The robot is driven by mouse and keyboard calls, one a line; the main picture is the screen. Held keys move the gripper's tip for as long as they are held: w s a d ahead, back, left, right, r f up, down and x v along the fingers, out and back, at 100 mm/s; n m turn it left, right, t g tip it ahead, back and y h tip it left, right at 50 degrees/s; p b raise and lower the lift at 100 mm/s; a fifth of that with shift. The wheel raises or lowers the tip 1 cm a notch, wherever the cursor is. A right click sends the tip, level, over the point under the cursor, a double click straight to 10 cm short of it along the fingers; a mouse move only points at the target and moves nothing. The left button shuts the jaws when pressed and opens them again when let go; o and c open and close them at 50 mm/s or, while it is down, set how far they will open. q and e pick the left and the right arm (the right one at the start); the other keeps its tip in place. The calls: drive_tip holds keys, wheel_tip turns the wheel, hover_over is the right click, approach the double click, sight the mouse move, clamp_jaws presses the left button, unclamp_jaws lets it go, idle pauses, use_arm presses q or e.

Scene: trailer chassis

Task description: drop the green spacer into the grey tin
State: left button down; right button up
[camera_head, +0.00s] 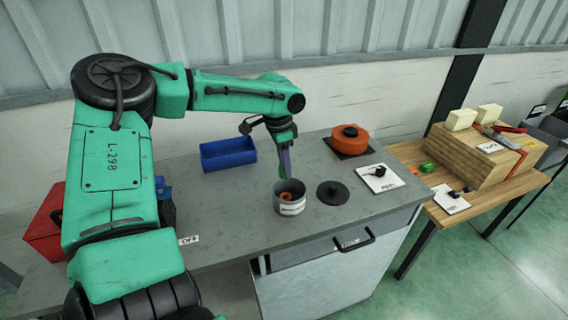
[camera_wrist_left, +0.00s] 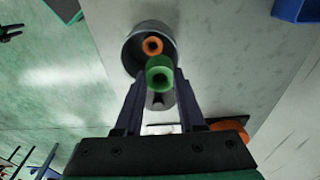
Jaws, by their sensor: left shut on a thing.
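The grey tin (camera_head: 290,200) stands open on the grey cabinet top, with an orange spacer (camera_head: 287,196) inside. In the left wrist view the tin (camera_wrist_left: 128,52) and the orange spacer (camera_wrist_left: 152,46) lie just beyond my fingertips. My left gripper (camera_head: 284,170) points down at the tin's back rim. My right gripper is not in view.
A round black lid (camera_head: 333,193) lies right of the tin. A blue bin (camera_head: 228,153) stands behind left, and an orange round container (camera_head: 350,140) behind right. A white card (camera_head: 380,180) lies near the right edge. A wooden table (camera_head: 475,195) holds stacked boards.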

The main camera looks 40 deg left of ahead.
use_arm(q)
drive_tip(key=shift+s+r, duration=0.15)
drive_tip(key=shift+r, duration=0.05)
drive_tip(key=shift+c, duration=2.1)
unclamp_jaws()
drive_tip(key=shift+s+r, duration=0.1)
drive_tip(key=shift+s, duration=0.1)
drive_tip(key=shift+w, duration=0.1)
wheel_tip(320, 180, up, 14)
drive_tip(key=s, duration=0.1)
drive_tip(key=shift+s+a+r, duration=0.2)
drive_tip(key=shift+s+a, duration=0.05)
drive_tip(key=shift+a, duration=0.15)
drive_tip(key=shift+f, duration=0.1)
